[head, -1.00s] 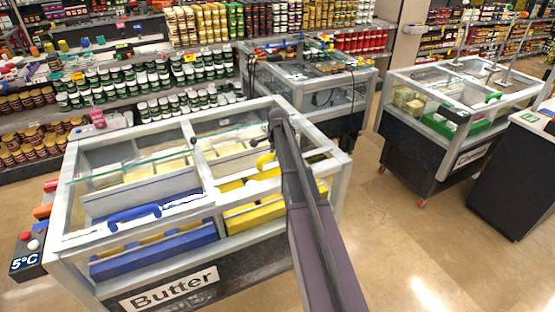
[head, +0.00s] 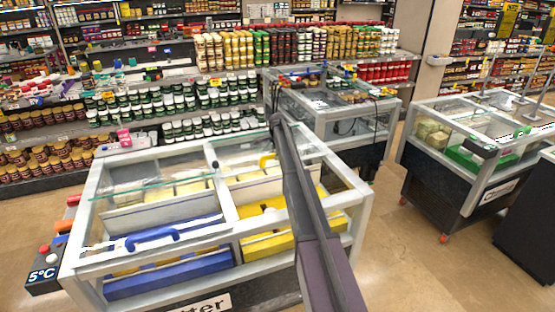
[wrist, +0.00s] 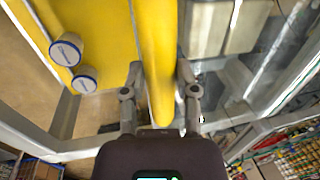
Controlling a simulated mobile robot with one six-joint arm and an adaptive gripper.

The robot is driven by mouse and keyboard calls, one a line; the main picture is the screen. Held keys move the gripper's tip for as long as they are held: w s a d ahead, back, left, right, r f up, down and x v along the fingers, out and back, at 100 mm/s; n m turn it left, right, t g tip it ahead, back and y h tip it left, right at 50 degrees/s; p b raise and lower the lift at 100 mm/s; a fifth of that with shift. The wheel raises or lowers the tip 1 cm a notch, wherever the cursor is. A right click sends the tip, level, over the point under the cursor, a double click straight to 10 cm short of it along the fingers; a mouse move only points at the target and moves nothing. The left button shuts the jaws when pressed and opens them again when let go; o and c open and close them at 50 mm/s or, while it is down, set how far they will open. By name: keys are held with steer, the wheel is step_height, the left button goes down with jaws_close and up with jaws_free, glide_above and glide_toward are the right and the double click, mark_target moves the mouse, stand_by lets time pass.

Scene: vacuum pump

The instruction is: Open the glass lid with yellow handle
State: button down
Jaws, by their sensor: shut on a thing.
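The yellow handle (head: 267,160) of the glass lid shows just left of my arm, over the right half of the butter freezer (head: 228,190). In the wrist view the yellow handle (wrist: 158,70) is a long rounded bar running between the two fingers of my gripper (wrist: 158,95). The fingers are shut on it, one on each side. In the head view my arm hides the gripper. The glass of the lid is hard to make out through reflections. The second lid has a blue handle (head: 152,236) on the left half.
Two round tubs (wrist: 67,50) stand on the yellow surface beside the handle. Another freezer (head: 335,120) stands close behind, and one with a green handle (head: 522,131) to the right. Stocked shelves (head: 185,110) line the back. Floor (head: 400,255) is clear at right.

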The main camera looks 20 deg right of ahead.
steer(key=shift+a, duration=0.1)
steer(key=shift+c, duration=1.9)
jaws_free()
